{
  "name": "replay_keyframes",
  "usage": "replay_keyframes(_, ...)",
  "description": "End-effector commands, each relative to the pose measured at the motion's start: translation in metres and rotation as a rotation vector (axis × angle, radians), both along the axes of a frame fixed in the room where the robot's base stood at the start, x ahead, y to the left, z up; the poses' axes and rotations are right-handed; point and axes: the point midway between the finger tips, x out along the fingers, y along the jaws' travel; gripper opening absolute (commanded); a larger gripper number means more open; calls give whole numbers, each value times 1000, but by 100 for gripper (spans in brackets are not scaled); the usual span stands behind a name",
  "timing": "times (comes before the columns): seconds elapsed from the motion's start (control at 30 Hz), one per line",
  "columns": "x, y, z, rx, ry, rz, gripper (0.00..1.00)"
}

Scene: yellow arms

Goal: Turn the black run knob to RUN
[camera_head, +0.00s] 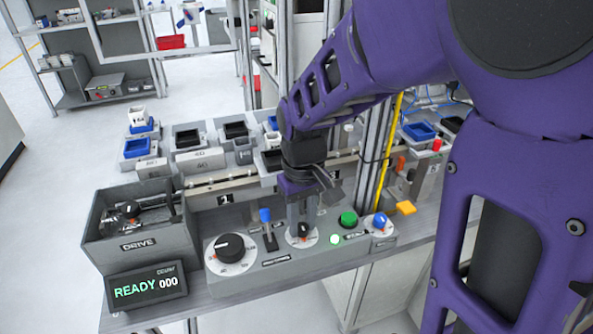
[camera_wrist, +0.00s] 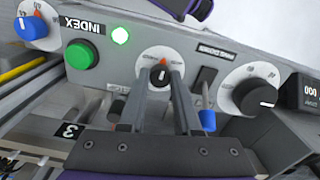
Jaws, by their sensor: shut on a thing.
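The small black run knob (camera_head: 303,230) sits on a white round dial on the sloped grey control panel (camera_head: 245,284). My gripper (camera_head: 303,222) reaches down from above, shut on this knob. In the wrist view the two grey fingers stand on either side of the black knob (camera_wrist: 160,75), with a white mark on its face. A small orange-red mark shows at the dial's edge beyond it. The dial lettering is too small to read, so I cannot tell the knob's setting.
Left of my gripper are a blue-handled lever (camera_head: 266,217) and a large black knob (camera_head: 230,246). To the right are a lit green lamp (camera_head: 335,240), green button (camera_head: 348,218) and blue knob (camera_head: 380,221). The display (camera_head: 147,286) reads READY 000. Trays stand behind.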

Motion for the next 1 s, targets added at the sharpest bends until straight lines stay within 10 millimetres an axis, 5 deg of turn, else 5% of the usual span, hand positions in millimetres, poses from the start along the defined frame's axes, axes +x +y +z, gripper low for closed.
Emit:
replay_keyframes(0.6,0,0,1,0,0,-546,0)
replay_keyframes(1.0,0,0,0,0,0,-726,0)
